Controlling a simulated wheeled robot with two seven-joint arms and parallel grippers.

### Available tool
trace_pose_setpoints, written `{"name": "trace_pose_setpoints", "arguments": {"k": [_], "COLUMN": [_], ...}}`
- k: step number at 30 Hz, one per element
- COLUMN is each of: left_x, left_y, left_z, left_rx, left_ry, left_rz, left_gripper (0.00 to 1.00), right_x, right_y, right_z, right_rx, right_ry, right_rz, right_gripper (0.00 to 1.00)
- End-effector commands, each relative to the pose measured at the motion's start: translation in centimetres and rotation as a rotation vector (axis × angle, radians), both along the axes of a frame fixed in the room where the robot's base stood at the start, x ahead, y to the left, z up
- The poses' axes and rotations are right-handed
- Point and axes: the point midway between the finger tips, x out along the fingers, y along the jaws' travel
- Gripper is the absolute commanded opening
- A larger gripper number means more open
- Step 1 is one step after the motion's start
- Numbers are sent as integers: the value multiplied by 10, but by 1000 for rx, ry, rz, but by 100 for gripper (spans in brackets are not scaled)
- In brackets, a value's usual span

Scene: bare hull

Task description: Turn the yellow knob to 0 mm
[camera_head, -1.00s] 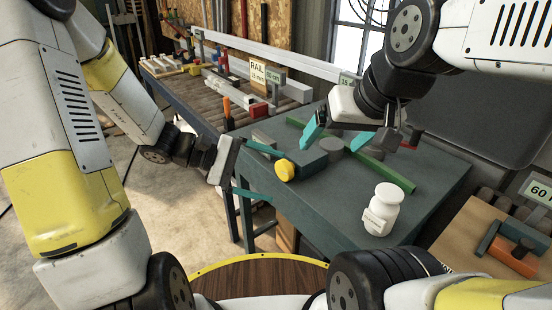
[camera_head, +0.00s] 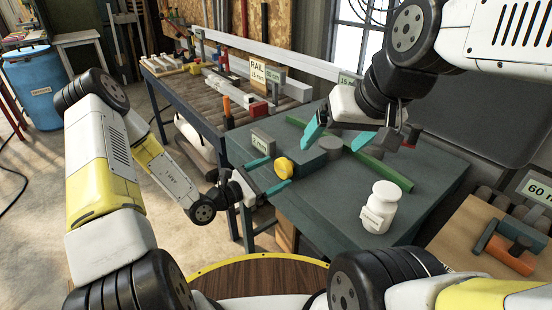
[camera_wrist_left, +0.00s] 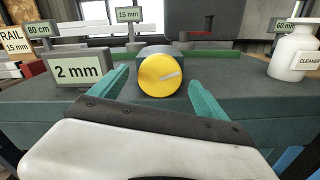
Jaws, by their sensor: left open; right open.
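The yellow knob (camera_head: 283,168) is on the near end of a dark grey-green block (camera_head: 308,162) on the green table. In the left wrist view the knob (camera_wrist_left: 159,85) faces me, with a pale mark pointing right and slightly up. A sign beside it (camera_wrist_left: 77,71) reads "2 mm". My left gripper (camera_head: 276,173) is open, its teal fingers either side of the knob with visible gaps; I see no contact.
A white cleaner bottle (camera_head: 381,208) stands on the table to the right. A green bar (camera_head: 383,170) lies behind the block. A workbench (camera_head: 190,105) with rails and tools stands behind left. A wooden board (camera_head: 462,235) with an orange tool is at the right.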

Motion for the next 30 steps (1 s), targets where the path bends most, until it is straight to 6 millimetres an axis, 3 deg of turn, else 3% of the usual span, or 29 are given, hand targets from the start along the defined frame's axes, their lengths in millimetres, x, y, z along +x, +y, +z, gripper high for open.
{"name": "trace_pose_setpoints", "arguments": {"k": [6,15,25,30], "left_x": [12,14,14,14], "left_y": [-19,-22,-21,-21], "left_z": [0,0,0,0], "left_rx": [-1,0,0,-5], "left_ry": [0,0,0,8], "left_rz": [-1,-1,-1,-1], "left_gripper": [86,86,24,24], "right_x": [0,0,0,0], "right_y": [0,0,0,0], "right_z": [0,0,0,0], "right_rx": [0,0,0,0], "right_ry": [0,0,0,0], "right_rz": [0,0,0,0], "right_gripper": [86,86,86,86]}}
